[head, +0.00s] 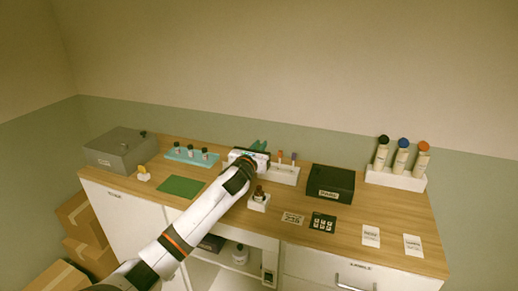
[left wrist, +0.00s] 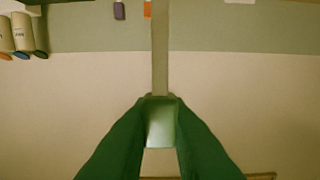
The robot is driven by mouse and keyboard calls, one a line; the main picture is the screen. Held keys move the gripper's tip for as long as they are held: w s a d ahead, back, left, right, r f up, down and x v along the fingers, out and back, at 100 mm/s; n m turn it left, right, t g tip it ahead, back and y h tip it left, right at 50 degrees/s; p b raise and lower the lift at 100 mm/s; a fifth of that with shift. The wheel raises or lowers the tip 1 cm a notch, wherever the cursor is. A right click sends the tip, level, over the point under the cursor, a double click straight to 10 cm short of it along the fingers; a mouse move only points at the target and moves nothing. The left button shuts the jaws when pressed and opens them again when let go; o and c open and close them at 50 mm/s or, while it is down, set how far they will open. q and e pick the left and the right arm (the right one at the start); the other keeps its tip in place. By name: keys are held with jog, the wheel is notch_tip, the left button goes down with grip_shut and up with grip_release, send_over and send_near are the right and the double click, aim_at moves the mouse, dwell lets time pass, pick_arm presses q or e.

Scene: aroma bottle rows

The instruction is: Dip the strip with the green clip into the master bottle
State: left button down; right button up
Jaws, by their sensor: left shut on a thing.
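My left gripper (head: 258,147) is above the back middle of the counter, with its green fingers shut on the green clip (left wrist: 160,126). A pale strip (left wrist: 160,60) runs from the clip to the top edge of the left wrist view; its far end is out of view there. In the head view the clip and strip cannot be made out. A small dark bottle (head: 258,192) stands in a white block in front of the gripper, partly beside my forearm. I cannot read which bottle is the master bottle. My right gripper is not in view.
A white rack (head: 284,175) holds strips with orange and purple clips. A black box (head: 330,183) stands right of it. Three capped bottles (head: 402,158) stand in a white holder at right. A teal tray (head: 183,156), green mat (head: 181,186) and grey box (head: 120,150) are at left.

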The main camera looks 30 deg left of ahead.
pick_arm(q)
jog(key=shift+s+r, duration=0.15)
jog(key=shift+r, duration=0.05)
jog(key=shift+s+d+f, duration=0.1)
jog(key=shift+f, duration=0.45)
jog(key=shift+f+b, duration=0.75)
jog(key=shift+f, duration=0.25)
jog(key=shift+f+b, duration=0.35)
jog(key=shift+f, duration=0.2)
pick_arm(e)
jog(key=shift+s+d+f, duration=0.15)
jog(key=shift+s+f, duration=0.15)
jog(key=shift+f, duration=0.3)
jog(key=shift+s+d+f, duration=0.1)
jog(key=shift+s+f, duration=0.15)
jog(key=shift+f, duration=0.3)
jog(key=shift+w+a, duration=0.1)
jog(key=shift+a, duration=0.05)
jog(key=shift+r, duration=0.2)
pick_arm(q)
jog(key=shift+f, duration=0.6)
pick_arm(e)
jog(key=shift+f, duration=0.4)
